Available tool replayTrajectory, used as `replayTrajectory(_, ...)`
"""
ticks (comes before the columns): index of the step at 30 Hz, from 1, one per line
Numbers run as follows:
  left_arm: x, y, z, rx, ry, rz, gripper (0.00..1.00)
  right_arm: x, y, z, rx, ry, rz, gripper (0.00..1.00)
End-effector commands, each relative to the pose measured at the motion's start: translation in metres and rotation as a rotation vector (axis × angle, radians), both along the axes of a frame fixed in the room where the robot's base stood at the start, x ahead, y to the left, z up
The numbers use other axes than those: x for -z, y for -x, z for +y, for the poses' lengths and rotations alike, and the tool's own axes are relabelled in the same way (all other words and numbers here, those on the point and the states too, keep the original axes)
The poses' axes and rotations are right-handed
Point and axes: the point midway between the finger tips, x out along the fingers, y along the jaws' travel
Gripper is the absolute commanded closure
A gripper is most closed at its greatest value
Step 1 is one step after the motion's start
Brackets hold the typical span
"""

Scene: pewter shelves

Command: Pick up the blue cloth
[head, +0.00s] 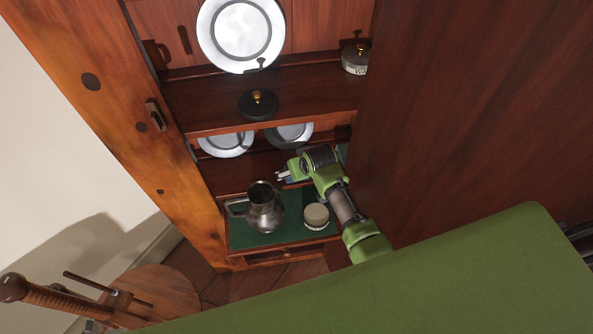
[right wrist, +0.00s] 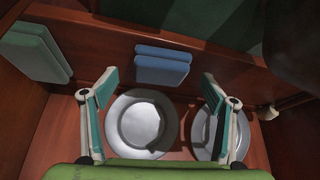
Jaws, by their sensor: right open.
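The blue cloth (right wrist: 162,66) is a small folded stack on the wooden shelf, near the shelf's edge, in the right wrist view. My right gripper (right wrist: 160,78) is open, its two fingers spread to the left and right of the cloth in that view. Nothing is between the fingers' pads, and the cloth looks apart from them. In the head view, my right gripper (head: 281,175) reaches into the cabinet's lower shelf area, and its hand largely hides the cloth there. My left gripper is not in view.
A folded green cloth (right wrist: 36,52) lies left of the blue one. Pewter plates (right wrist: 142,124) stand behind. A metal jug (head: 264,208) and a round lidded box (head: 316,216) stand on the green-lined surface below. A large wooden panel (head: 460,110) closes off the right side.

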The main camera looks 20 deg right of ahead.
Motion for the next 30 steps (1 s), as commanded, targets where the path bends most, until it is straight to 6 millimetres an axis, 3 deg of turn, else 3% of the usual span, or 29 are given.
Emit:
replayTrajectory(5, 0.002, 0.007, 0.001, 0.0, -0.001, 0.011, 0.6, 0.014, -0.008, 0.001, 0.0, 0.0, 0.0, 0.22)
replayTrajectory(14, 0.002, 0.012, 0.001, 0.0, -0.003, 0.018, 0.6, 0.016, -0.009, 0.001, 0.0, -0.001, 0.0, 0.22)
replayTrajectory(19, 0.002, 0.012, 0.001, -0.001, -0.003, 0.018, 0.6, 0.016, -0.009, 0.001, 0.0, -0.001, 0.0, 0.62)
replayTrajectory(30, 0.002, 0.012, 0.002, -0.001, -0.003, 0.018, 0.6, 0.016, -0.009, 0.001, 0.0, -0.001, 0.0, 0.62)
